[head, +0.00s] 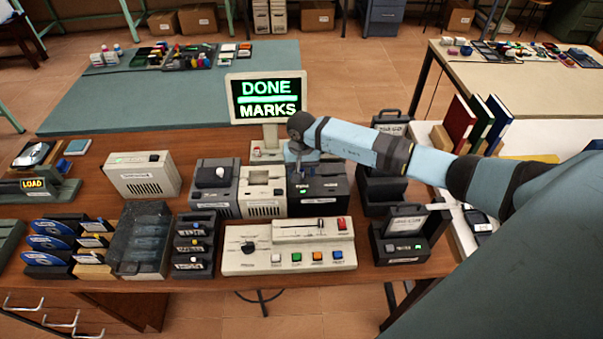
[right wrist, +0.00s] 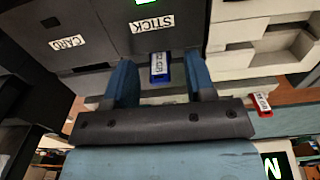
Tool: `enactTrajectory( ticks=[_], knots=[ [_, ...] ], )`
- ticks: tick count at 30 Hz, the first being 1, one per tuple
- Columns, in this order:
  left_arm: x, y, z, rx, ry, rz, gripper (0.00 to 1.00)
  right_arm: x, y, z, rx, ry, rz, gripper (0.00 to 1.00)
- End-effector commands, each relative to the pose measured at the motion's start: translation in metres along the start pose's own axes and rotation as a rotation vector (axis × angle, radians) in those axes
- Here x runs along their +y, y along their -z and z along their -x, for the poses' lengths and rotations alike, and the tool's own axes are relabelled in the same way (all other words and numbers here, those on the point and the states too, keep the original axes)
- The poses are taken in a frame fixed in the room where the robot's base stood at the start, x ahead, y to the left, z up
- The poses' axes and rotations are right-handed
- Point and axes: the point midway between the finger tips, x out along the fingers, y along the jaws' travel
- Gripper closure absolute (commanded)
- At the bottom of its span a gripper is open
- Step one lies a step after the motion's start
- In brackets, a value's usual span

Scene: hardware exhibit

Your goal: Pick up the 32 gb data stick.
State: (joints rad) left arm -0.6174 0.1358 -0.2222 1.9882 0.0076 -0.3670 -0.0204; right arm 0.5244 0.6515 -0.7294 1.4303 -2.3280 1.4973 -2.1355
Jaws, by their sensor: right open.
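A small blue data stick (right wrist: 160,68) with a white label stands in the slot marked STICK on a dark box (right wrist: 85,65). The label is too small to read surely. My right gripper (right wrist: 160,75) is open, with its two fingers on either side of the blue stick and gaps visible between. In the head view my right gripper (head: 301,152) points down over the dark box (head: 318,195) with a small green light, and it hides the stick there. A red stick (right wrist: 262,103) with a white label shows off to the right in the right wrist view. My left gripper is not in view.
A cream control panel (head: 288,262) with buttons stands in front of the dark box. Pale and grey devices (head: 262,207) stand to its left, and black handled units (head: 400,245) to its right. A screen (head: 267,98) reading DONE MARKS stands behind.

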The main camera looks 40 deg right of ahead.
Motion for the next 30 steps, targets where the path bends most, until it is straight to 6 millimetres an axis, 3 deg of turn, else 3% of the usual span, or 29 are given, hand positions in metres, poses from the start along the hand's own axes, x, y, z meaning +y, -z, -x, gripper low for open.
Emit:
enactTrajectory(
  ticks=[1, 6, 8, 22, 26, 30],
  knots=[
    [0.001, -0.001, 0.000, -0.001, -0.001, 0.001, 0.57, 0.000, 0.000, 0.000, 0.000, 0.000, 0.000, 0.50],
    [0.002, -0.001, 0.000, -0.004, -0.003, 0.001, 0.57, 0.000, 0.000, 0.000, 0.000, 0.000, 0.000, 0.89],
    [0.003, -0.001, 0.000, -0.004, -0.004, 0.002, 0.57, 0.000, 0.000, 0.000, 0.000, 0.000, 0.000, 1.00],
    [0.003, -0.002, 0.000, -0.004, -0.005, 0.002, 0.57, 0.000, 0.001, 0.005, 0.001, 0.001, 0.000, 1.00],
    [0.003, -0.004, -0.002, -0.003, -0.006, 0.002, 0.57, 0.000, 0.001, 0.017, 0.002, 0.001, 0.002, 1.00],
    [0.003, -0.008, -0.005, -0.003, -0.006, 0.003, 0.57, 0.000, 0.002, 0.041, 0.005, 0.001, 0.001, 1.00]
  ],
)
